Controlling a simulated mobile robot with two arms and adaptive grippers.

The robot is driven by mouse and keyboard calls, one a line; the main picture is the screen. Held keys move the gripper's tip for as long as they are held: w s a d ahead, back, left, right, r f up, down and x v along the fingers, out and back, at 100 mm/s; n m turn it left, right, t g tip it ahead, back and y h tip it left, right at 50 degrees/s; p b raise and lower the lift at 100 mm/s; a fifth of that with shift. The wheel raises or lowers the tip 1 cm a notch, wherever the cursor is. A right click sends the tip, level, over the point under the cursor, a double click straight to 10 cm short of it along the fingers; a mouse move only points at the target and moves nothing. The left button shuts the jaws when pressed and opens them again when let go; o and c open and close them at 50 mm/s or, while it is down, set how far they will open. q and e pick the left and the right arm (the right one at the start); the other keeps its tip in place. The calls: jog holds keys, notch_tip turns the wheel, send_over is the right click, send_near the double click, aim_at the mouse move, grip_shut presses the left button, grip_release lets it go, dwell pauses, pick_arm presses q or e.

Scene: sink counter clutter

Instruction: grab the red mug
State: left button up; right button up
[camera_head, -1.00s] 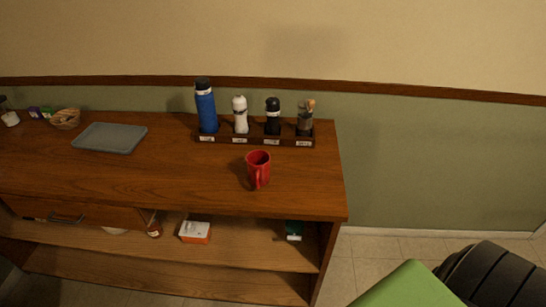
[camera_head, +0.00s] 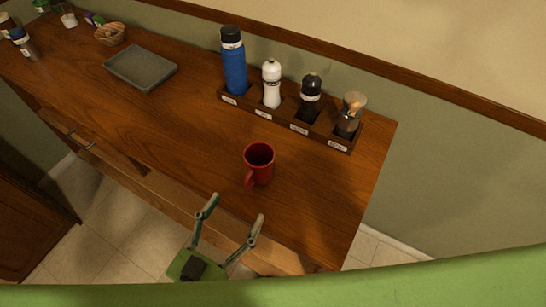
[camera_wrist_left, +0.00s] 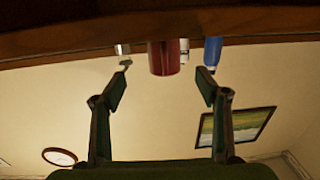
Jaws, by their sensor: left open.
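The red mug (camera_head: 259,163) stands upright on the wooden counter, near its front edge, with its handle toward the front left. My left gripper (camera_head: 234,207) is open and empty just in front of the counter, its two green fingers pointing toward the mug. It is apart from the mug. In the left wrist view, which looks upside down, the mug (camera_wrist_left: 164,57) shows beyond and between the open fingertips (camera_wrist_left: 165,88). The right gripper is not in view.
Behind the mug, a dark wooden rack (camera_head: 291,120) holds a blue bottle (camera_head: 234,68), a white bottle (camera_head: 271,87), a black bottle (camera_head: 310,98) and a jar (camera_head: 348,118). A grey tray (camera_head: 140,68) lies farther left. The counter between tray and mug is clear.

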aim_at(248, 187)
pick_arm(q)
jog(key=x, duration=0.2)
jog(key=p+x, duration=0.1)
jog(key=x, duration=0.1)
jog(key=shift+w+a+r, duration=0.1)
jog(key=shift+w+r, duration=0.15)
jog(key=x, duration=0.2)
jog(key=shift+w+d+f, duration=0.1)
jog(key=shift+w+d, duration=0.1)
jog(key=shift+w, duration=0.05)
jog(key=shift+w+d, duration=0.25)
jog(key=shift+w, duration=0.15)
jog(key=shift+w+d+p, duration=0.1)
jog(key=shift+w+p, duration=0.2)
jog(key=shift+p, duration=0.15)
jog(key=x, duration=0.1)
jog(key=p+x, duration=0.1)
jog(key=x, duration=0.1)
jog(key=shift+w+r, duration=0.25)
jog(key=shift+w, duration=0.1)
jog(key=shift+w+d+f, duration=0.1)
jog(key=shift+w+d, duration=0.1)
jog(key=shift+w, duration=0.2)
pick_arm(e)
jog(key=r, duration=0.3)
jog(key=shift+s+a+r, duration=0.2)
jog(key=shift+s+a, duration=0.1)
